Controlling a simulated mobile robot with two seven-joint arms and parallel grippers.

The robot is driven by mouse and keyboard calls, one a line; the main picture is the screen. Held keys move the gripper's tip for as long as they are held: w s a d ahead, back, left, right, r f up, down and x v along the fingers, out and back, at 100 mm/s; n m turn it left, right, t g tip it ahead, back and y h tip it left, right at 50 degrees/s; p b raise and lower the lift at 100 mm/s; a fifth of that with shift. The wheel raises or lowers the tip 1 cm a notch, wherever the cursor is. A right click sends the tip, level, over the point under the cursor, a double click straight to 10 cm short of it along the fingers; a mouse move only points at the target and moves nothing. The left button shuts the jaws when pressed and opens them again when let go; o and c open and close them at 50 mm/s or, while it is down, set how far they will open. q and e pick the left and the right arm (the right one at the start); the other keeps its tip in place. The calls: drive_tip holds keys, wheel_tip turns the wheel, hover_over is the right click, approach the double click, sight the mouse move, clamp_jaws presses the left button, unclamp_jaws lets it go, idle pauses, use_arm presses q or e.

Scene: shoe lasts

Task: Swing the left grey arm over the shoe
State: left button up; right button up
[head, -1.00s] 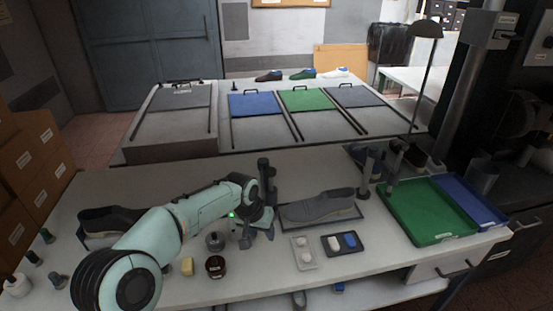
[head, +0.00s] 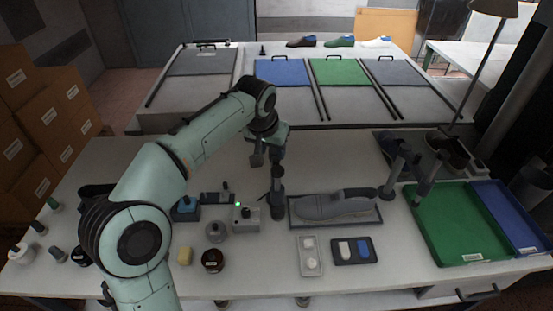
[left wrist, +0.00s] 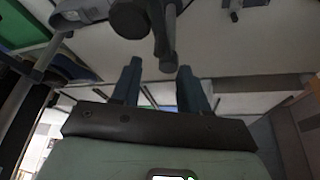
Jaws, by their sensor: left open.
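A grey shoe (head: 335,203) lies on a dark mat (head: 360,221) in the middle of the table. The left grey arm is on a dark post (head: 277,205) just left of the shoe; my gripper hides part of its top. In the left wrist view, the grey arm (left wrist: 166,40) and its dark round knob (left wrist: 130,18) show beyond my fingertips. My left gripper (head: 267,160) is open and points down at the top of the post; its two fingers also show in the left wrist view (left wrist: 158,70). I cannot tell whether they touch the arm. My right gripper is not in view.
Another grey post (head: 388,188) stands right of the shoe. Green (head: 450,225) and blue (head: 510,215) trays lie further right. A white tray (head: 310,257) and a dark tray (head: 353,251) lie in front of the shoe. Small jars (head: 213,260) stand front left.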

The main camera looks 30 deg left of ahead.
sight(276, 160)
use_arm(q)
drive_tip(key=x, duration=0.7)
drive_tip(key=shift+w+f, duration=0.3)
clamp_jaws()
